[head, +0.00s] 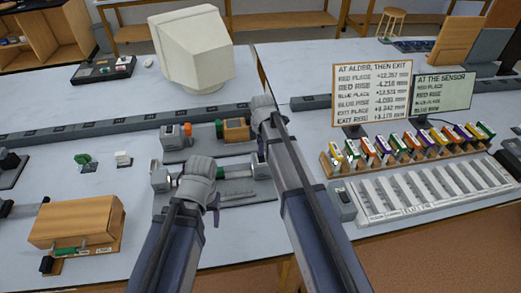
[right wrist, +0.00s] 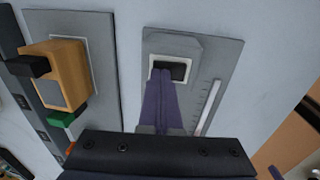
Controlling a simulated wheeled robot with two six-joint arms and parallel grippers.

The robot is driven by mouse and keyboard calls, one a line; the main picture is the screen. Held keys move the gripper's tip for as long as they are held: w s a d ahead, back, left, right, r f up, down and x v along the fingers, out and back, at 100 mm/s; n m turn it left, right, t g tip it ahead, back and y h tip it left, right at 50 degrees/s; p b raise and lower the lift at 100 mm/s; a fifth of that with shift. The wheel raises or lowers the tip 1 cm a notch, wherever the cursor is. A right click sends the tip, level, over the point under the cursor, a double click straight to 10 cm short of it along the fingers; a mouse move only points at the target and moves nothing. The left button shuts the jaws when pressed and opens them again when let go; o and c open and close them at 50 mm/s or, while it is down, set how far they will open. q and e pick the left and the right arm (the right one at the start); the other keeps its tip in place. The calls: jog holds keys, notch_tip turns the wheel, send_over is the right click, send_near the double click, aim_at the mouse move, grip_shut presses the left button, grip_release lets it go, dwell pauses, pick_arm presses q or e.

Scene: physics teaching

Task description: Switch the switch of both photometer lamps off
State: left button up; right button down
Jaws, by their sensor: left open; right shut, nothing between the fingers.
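A grey base (head: 235,192) with a ruled strip lies in the middle of the table. A grey block with a pale round end (head: 160,180) stands at its left end; these look like the photometer and a lamp. My left gripper (head: 203,180) is over the base, right of that block; its fingers are mostly hidden. Contact cannot be told.
A second grey base carries a wooden block (head: 236,131) just behind; the right wrist view shows a wooden block (right wrist: 65,75) with black and green parts. A wooden box (head: 75,220) stands front left, a coloured block rack (head: 335,165) at right. The left table has clear patches.

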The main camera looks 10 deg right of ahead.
jog(key=shift+w+f+b, duration=0.1)
jog(key=shift+f+b, duration=0.2)
jog(key=shift+r, duration=0.15)
jog(key=shift+s, duration=0.25)
jog(key=shift+s, duration=0.5)
jog(key=shift+s+r, duration=0.1)
jog(key=shift+s, duration=0.05)
jog(key=shift+p, duration=0.3)
